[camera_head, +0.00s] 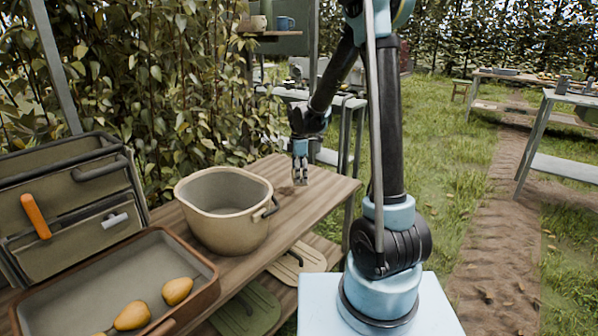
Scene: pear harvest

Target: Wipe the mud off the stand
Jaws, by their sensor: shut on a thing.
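The stand (328,194) is a brown wooden-topped bench running from the lower left to the middle of the view. A small darker patch, which looks like mud (286,190), shows on its top near the far right end. My gripper (300,178) points down just above that end of the stand, beside the patch. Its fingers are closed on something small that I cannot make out. Whether it touches the wood is unclear.
A beige pail (226,232) stands on the bench left of my gripper. A brown-rimmed tray (212,290) with yellow pears (132,316) and a green tool case (70,215) are farther left. Boards (297,266) lie on the lower shelf. Dense foliage rises behind.

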